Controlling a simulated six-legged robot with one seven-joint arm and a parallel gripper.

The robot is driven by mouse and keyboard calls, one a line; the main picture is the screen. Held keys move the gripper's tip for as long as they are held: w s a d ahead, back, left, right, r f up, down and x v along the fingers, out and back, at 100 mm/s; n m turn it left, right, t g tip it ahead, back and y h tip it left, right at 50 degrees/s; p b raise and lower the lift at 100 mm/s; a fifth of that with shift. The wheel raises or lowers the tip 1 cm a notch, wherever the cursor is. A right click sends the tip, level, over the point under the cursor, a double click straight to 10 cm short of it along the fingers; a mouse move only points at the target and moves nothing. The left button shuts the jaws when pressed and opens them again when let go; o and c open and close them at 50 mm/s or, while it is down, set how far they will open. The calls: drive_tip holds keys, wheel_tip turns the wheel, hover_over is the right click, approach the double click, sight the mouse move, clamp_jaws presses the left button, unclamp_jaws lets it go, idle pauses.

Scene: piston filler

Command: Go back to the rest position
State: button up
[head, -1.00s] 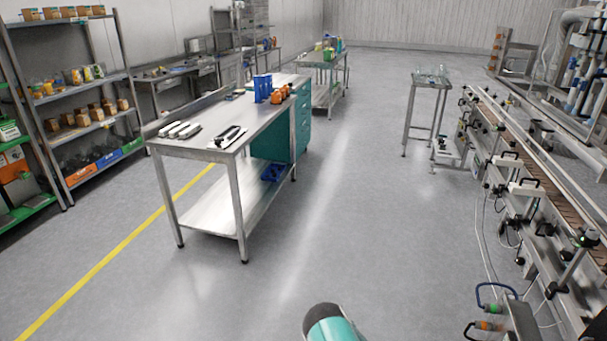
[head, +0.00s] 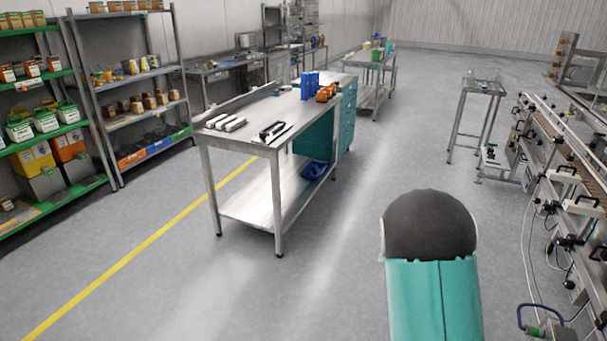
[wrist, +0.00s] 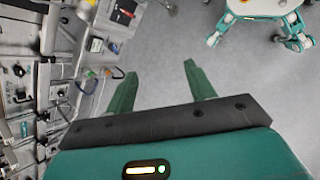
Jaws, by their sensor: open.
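My gripper (wrist: 160,88) shows in the wrist view with its two green fingers spread apart. It is open, and nothing is between the fingers but grey floor (wrist: 158,45) beyond them. Part of my own teal body and legs shows at the top right of the wrist view. In the head view a teal and dark grey link of my arm rises at the lower right of centre. The gripper itself is not seen in the head view.
A steel workbench (head: 240,163) stands left of centre, with shelves (head: 150,73) behind it at the left. A conveyor line (head: 565,150) runs along the right, and its side fills the left of the wrist view. A small steel table (head: 482,84) stands further back. Open floor lies between.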

drive_tip(key=s+a+r+m+t+y, duration=0.1)
drive_tip(key=s+a+r+t, duration=0.2)
drive_tip(key=r, duration=0.6)
drive_tip(key=s+a+r+t+y, duration=0.2)
drive_tip(key=s+a+r+t, duration=0.2)
drive_tip(key=s+a+r, duration=0.3)
drive_tip(key=s+a+r+m+t+y, duration=0.1)
drive_tip(key=s+a+r+t+y, duration=0.1)
drive_tip(key=s+a+r, duration=0.3)
drive_tip(key=a+r+t, duration=0.1)
drive_tip(key=a+r, duration=0.2)
drive_tip(key=r, duration=0.3)
drive_tip(key=shift+s+m+t, duration=0.2)
drive_tip(key=shift+m+t, duration=0.1)
drive_tip(key=shift+a+r, duration=0.1)
drive_tip(key=c, duration=0.4)
